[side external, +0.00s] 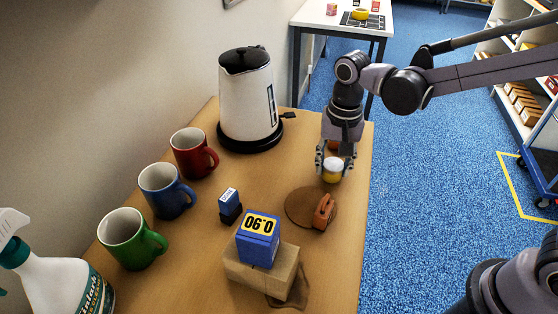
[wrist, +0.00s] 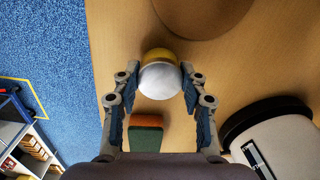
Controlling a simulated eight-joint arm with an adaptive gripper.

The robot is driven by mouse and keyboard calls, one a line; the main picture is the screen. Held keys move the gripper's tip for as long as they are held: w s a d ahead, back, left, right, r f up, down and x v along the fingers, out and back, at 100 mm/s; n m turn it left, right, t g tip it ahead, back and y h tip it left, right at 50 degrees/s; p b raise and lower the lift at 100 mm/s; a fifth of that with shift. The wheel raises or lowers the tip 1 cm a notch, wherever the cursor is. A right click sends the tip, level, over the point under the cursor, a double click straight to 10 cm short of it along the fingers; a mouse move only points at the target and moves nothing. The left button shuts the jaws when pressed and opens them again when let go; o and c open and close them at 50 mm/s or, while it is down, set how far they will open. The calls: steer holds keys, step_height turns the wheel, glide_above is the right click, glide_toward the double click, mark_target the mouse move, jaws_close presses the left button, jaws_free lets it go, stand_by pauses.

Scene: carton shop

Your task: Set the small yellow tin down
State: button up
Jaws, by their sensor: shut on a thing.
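The small yellow tin (side external: 333,172) has a white top and is between the fingers of my gripper (side external: 334,166), over the wooden table near its right edge. In the wrist view, the tin (wrist: 160,77) sits between both fingertips (wrist: 160,80), its white top toward the camera and its yellow side showing beyond. My gripper is shut on it. The tin is upright and low over the table; I cannot tell whether its base touches the wood.
A brown round mat (side external: 297,207) with an orange-brown block (side external: 324,211) lies in front of the tin. A green-and-orange block (wrist: 146,133) is close behind. A kettle (side external: 247,100), several mugs (side external: 168,190) and a blue box on a carton (side external: 258,240) stand to the left.

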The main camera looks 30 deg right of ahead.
mark_target(335, 164)
steer(key=shift+f, duration=0.3)
steer(key=shift+f, duration=0.2)
steer(key=o, duration=1.2)
steer(key=shift+r, duration=0.1)
step_height(335, 164, up, 12)
steer(key=shift+s+d+f+n+t, duration=0.85)
steer(key=shift+s+d+n+t, duration=0.35)
steer(key=shift+s+d, duration=0.65)
steer(key=shift+s+d+f+n+t, duration=0.9)
steer(key=shift+s+d+n+t, duration=0.45)
steer(key=shift+d, duration=0.85)
steer(key=shift+s+d+f+n+t, duration=0.85)
steer(key=shift+s+d+n+t, duration=0.15)
steer(key=shift+s+d, duration=0.9)
